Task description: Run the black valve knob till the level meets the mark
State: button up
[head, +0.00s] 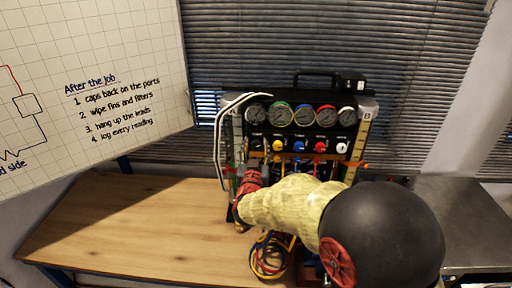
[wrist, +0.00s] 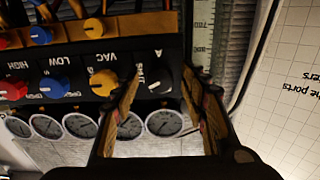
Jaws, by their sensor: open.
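The black valve knob (wrist: 159,80) shows in the wrist view on the rig's dark panel, its white pointer line visible. My gripper (wrist: 166,76) is open, with one finger on each side of the knob; I cannot tell if either touches it. In the head view my gripper (head: 250,174) is at the left part of the gauge rig (head: 300,129), and the knob is hard to make out there. A scale column (wrist: 203,30) with printed numbers stands beside the knob in the wrist view. The liquid level and its mark cannot be read clearly.
Yellow (head: 278,146), blue (head: 299,146), red (head: 320,147) and white (head: 341,147) knobs sit right of my gripper, below several gauges (head: 281,116). Coloured hoses (head: 268,256) lie coiled in front. A whiteboard (head: 90,70) hangs at left. The wooden bench (head: 130,230) is clear at left.

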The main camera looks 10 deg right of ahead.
jog(key=shift+w+d, duration=0.15)
jog(key=shift+w, duration=0.3)
grip_shut()
dwell(0.3)
